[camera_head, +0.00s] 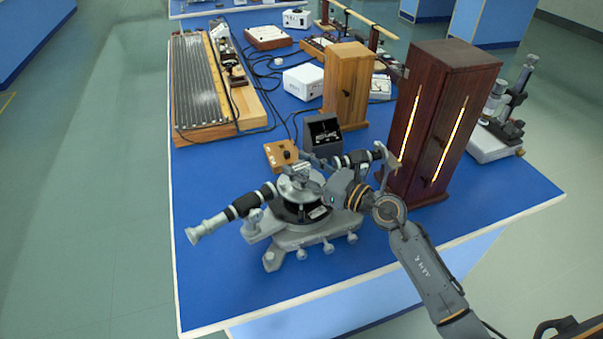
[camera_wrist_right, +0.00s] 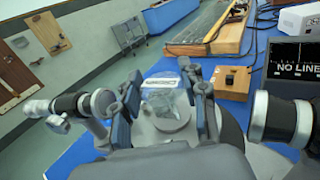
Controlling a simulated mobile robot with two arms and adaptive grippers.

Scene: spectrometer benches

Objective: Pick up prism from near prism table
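The prism (camera_wrist_right: 160,98) is a clear glass block in the right wrist view, on or just above the round grey prism table (camera_wrist_right: 172,124). My right gripper (camera_wrist_right: 160,88) has its fingers apart, one on each side of the prism; I see no clear contact. In the head view my right gripper (camera_head: 322,176) reaches in from the right over the spectrometer (camera_head: 305,212), low at its centre. The prism is too small and too covered to make out there. My left gripper is in neither view.
The telescope (camera_head: 222,222) points to the front left, and the collimator (camera_head: 352,160) faces the tall dark lamp housing (camera_head: 440,120) close to my right wrist. A small wooden box (camera_head: 280,153) and a dark display box (camera_head: 321,133) stand behind. The blue bench (camera_head: 215,285) is clear at front left.

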